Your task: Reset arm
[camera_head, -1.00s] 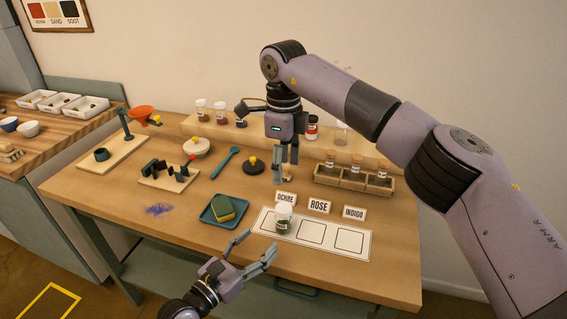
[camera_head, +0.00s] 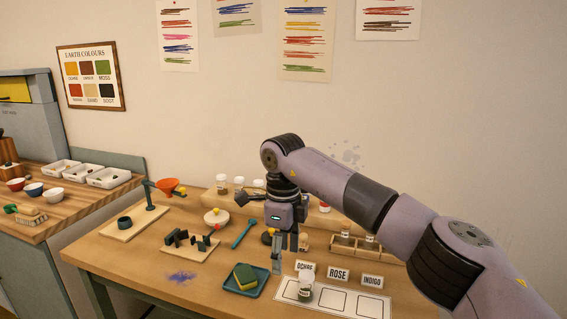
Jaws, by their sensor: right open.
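My right gripper (camera_head: 282,257) hangs fingers down above the middle of the table (camera_head: 145,262). Its fingers are apart and nothing shows between them. Its arm comes in from the right and hides part of the table's right side. A glass jar (camera_head: 305,291) with dark contents stands on the left square of a white mat (camera_head: 373,312), in front of the gripper. My left gripper is out of view.
Name cards OCHRE (camera_head: 305,267), ROSE (camera_head: 338,275) and INDIGO (camera_head: 372,282) stand behind the mat. A teal tray (camera_head: 260,289) with a green and yellow sponge (camera_head: 245,276) lies left of the jar. A wooden rack (camera_head: 345,254) holds corked jars. The table's front left is mostly clear.

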